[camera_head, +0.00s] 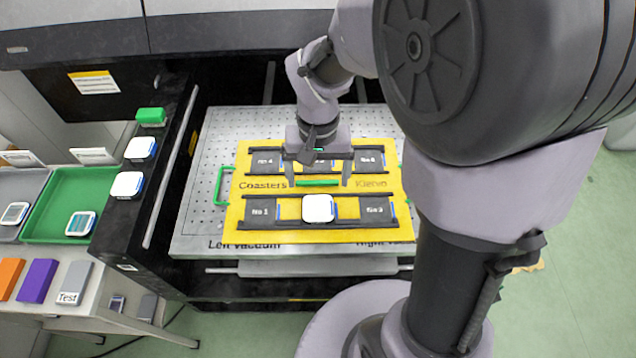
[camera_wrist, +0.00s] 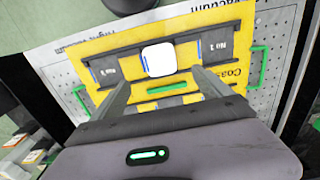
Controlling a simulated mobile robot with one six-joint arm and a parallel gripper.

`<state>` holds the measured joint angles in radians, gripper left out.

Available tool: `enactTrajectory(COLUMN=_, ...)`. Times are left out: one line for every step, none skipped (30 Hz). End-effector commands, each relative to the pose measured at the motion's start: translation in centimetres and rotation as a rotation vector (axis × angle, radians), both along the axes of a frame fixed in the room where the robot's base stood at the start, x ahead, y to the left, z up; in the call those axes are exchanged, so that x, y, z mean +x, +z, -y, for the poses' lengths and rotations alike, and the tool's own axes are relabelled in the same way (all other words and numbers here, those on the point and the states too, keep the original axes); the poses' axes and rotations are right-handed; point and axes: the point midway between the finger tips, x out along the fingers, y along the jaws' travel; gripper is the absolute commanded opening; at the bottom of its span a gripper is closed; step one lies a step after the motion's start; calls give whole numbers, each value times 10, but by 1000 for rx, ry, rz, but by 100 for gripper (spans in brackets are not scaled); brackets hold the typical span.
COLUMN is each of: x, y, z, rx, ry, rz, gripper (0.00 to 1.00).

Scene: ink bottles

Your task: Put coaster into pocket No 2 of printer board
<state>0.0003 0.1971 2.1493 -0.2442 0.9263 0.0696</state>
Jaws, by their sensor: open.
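A white coaster (camera_head: 318,207) lies in the middle place of the front row on the yellow printer board (camera_head: 285,235), between the pockets marked No 1 (camera_head: 262,211) and No 3 (camera_head: 374,209). It also shows in the wrist view (camera_wrist: 159,60), where it looks flat in the row. Whether it is fully seated I cannot tell. The middle place's own label is hidden under the coaster. My gripper (camera_head: 318,184) is open and empty above the board, just behind the coaster. In the wrist view its fingers (camera_wrist: 160,80) are spread apart, with the coaster beyond them.
Two more white coasters (camera_head: 127,185) (camera_head: 140,149) and a green block (camera_head: 150,116) sit on the black ledge at left. A green tray (camera_head: 60,195) lies further left. Green handles (camera_head: 222,187) stand at the board's sides. The perforated metal bed (camera_head: 205,185) is clear left of the board.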

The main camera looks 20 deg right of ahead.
Motion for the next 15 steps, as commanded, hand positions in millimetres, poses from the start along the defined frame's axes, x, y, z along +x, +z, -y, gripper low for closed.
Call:
enactTrajectory(x=0, y=7, z=0, rx=0, ry=0, rz=3, gripper=89)
enactTrajectory(x=-1, y=11, z=0, rx=1, ry=-1, rz=9, gripper=89)
enactTrajectory(x=-4, y=20, z=-2, rx=8, ry=-4, rz=28, gripper=89)
enactTrajectory(x=-8, y=31, z=-3, rx=15, ry=-9, rz=51, gripper=89)
enactTrajectory(x=-15, y=43, z=-5, rx=24, ry=-14, rz=81, gripper=89)
enactTrajectory(x=-26, y=61, z=-9, rx=41, ry=-23, rz=131, gripper=89)
enactTrajectory(x=-36, y=75, z=-12, rx=55, ry=-30, rz=174, gripper=89)
enactTrajectory(x=-47, y=88, z=-15, rx=71, ry=-37, rz=215, gripper=89)
enactTrajectory(x=-62, y=103, z=-19, rx=91, ry=-45, rz=269, gripper=89)
enactTrajectory(x=-73, y=112, z=-22, rx=106, ry=-49, rz=309, gripper=89)
enactTrajectory(x=-84, y=120, z=-26, rx=122, ry=-53, rz=347, gripper=89)
enactTrajectory(x=-97, y=128, z=-29, rx=139, ry=-56, rz=392, gripper=89)
enactTrajectory(x=-105, y=132, z=-32, rx=152, ry=-59, rz=422, gripper=89)
enactTrajectory(x=-112, y=135, z=-34, rx=162, ry=-60, rz=448, gripper=89)
enactTrajectory(x=-119, y=138, z=-36, rx=175, ry=-62, rz=474, gripper=89)
